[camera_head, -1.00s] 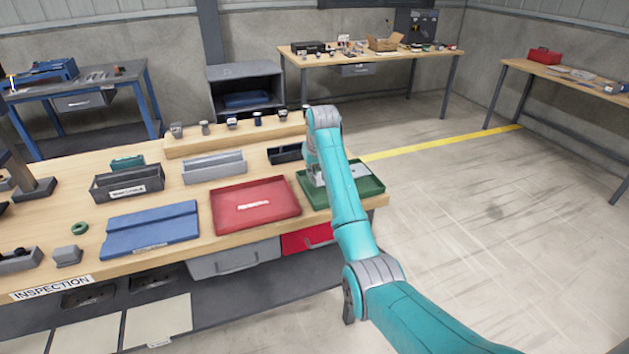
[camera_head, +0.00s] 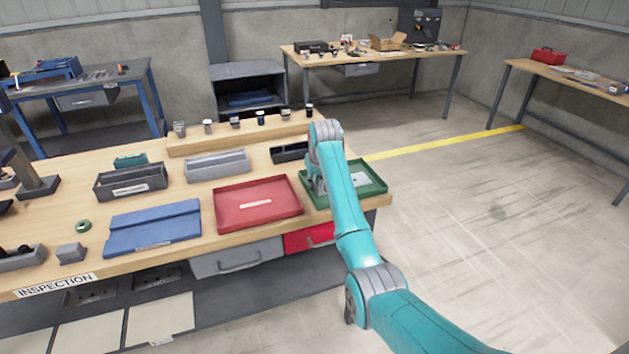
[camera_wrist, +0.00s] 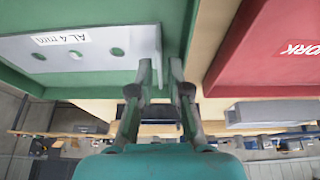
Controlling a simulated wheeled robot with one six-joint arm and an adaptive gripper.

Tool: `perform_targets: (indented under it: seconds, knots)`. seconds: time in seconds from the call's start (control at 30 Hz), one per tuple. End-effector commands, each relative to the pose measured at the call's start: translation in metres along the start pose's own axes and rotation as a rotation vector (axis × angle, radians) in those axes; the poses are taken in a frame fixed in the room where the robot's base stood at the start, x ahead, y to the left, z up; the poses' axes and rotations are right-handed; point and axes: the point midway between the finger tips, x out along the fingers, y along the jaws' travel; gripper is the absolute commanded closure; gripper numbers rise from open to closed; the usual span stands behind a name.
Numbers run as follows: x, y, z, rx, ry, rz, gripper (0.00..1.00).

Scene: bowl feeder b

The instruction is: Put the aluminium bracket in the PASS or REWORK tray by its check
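The aluminium bracket (camera_wrist: 80,52) is a pale grey plate with round holes and a white "AL 4 mm" label. It lies in the green tray (camera_wrist: 18,78), and part of it shows in the head view (camera_head: 360,180). Its short upright flange stands at the plate's right edge in the wrist view. My gripper (camera_wrist: 160,68) is at this flange, one finger on each side, with a narrow gap that looks open. The green tray's label is not readable. The red REWORK tray (camera_head: 258,188) is empty, left of the green tray.
A blue fixture (camera_head: 150,230), grey bins (camera_head: 130,183) and a dark bin (camera_head: 290,152) stand on the wooden bench. A raised wooden shelf with several small items (camera_head: 240,130) runs behind. Open floor lies right of the bench.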

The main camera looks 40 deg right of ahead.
Motion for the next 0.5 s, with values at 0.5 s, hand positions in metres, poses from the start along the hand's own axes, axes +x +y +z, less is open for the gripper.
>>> perform_targets:
  seconds: [0.5]
  knots:
    - [-0.063, 0.000, -0.003, 0.000, 0.004, 0.000, 0.83]
